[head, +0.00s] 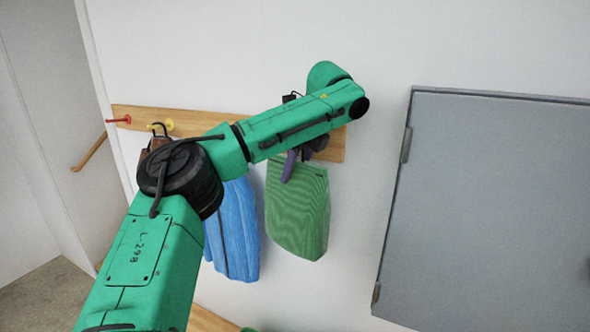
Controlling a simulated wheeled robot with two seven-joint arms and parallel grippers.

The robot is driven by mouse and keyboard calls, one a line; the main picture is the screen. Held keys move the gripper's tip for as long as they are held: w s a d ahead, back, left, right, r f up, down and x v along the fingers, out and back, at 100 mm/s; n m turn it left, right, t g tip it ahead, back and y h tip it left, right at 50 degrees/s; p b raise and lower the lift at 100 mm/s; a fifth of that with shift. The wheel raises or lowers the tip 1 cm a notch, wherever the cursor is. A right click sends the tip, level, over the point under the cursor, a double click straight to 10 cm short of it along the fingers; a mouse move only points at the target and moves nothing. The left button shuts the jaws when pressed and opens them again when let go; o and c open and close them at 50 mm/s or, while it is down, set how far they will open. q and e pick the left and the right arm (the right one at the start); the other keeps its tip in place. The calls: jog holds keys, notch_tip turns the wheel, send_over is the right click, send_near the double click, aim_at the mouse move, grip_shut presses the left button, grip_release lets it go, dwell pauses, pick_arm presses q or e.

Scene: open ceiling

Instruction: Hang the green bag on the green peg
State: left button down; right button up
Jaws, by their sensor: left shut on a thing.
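The green bag (300,212) hangs below my left gripper (304,154), in front of the wall at the right part of the wooden peg board (336,150). My left gripper is shut on the bag's top; the exact hold is mostly hidden by my arm. The bag is slightly tilted. I cannot make out the green peg, as my left forearm covers much of the board. A red peg (118,120) and a yellow peg (169,125) show at the board's left end. My right gripper is not in view.
A blue bag (233,232) hangs just left of the green bag. A brown item (159,144) hangs near the yellow peg, partly behind my arm. A grey wall cabinet (490,200) is at the right. Bare wall lies between it and the green bag.

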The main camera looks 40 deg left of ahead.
pick_arm(q)
jog(key=shift+c, duration=0.9)
grip_release()
jog(key=shift+o, duration=0.4)
jog(key=shift+s+r, duration=0.2)
jog(key=shift+s, duration=0.1)
jog(key=shift+f, duration=0.1)
jog(key=shift+w+d, duration=0.1)
jog(key=v, duration=1)
jog(key=shift+w, duration=0.1)
jog(key=shift+v, duration=1.05)
